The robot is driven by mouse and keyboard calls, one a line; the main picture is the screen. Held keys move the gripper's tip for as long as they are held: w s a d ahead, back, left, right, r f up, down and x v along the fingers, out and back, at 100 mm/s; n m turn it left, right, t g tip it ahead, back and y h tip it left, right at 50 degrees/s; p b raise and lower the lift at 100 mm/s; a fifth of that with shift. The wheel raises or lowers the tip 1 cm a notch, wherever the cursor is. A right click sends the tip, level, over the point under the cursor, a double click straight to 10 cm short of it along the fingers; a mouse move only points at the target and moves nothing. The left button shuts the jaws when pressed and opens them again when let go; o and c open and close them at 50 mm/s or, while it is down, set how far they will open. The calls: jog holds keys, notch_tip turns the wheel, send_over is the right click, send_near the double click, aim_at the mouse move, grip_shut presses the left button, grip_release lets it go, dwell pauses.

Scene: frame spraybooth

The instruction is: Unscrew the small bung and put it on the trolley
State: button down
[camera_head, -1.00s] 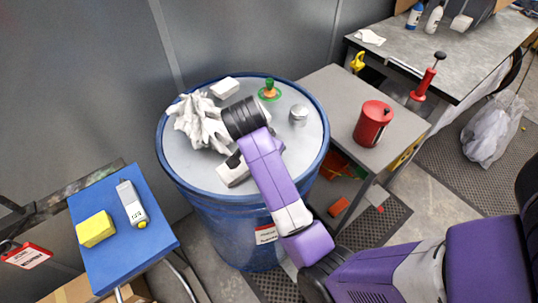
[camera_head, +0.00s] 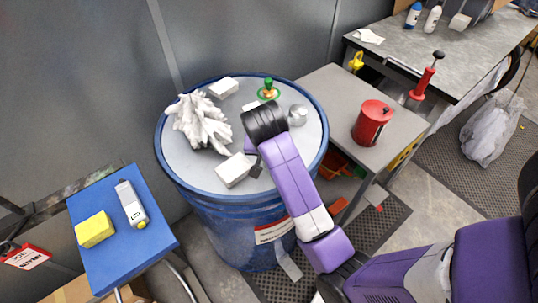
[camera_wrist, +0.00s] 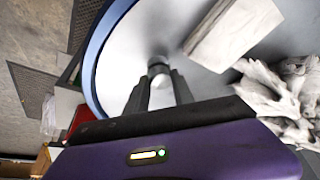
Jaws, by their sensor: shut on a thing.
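The blue drum (camera_head: 166,168) has a pale grey lid. My gripper (camera_wrist: 158,82) is over the lid and shut on a small silver round piece, the small bung (camera_wrist: 158,66), which shows blurred between the fingertips in the wrist view. I cannot tell whether it is clear of the lid. In the head view, my gripper (camera_head: 257,165) is mostly hidden by my wrist, and the bung is hidden. A larger silver cylinder (camera_head: 298,115) stands on the lid at the right. The grey trolley (camera_head: 335,88) stands right of the drum, with a red can (camera_head: 373,122) on top.
A white crumpled rag (camera_head: 201,124), a white block (camera_head: 235,170), another white block (camera_head: 223,87) and a green-and-brass fitting (camera_head: 269,89) are on the lid. A blue stool (camera_head: 121,250) stands left. A workbench (camera_head: 470,60) is behind the trolley. The trolley's left top is free.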

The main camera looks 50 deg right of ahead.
jog(key=n+t+y, duration=0.1)
jog(key=n, duration=0.3)
jog(key=shift+s, duration=0.1)
jog(key=shift+d, duration=0.1)
jog(key=shift+n+t, duration=0.3)
jog(key=shift+n, duration=0.4)
jog(key=n+y, duration=0.1)
jog(key=n, duration=0.2)
jog(key=shift+y, duration=0.3)
jog(key=c, duration=1.3)
grip_release()
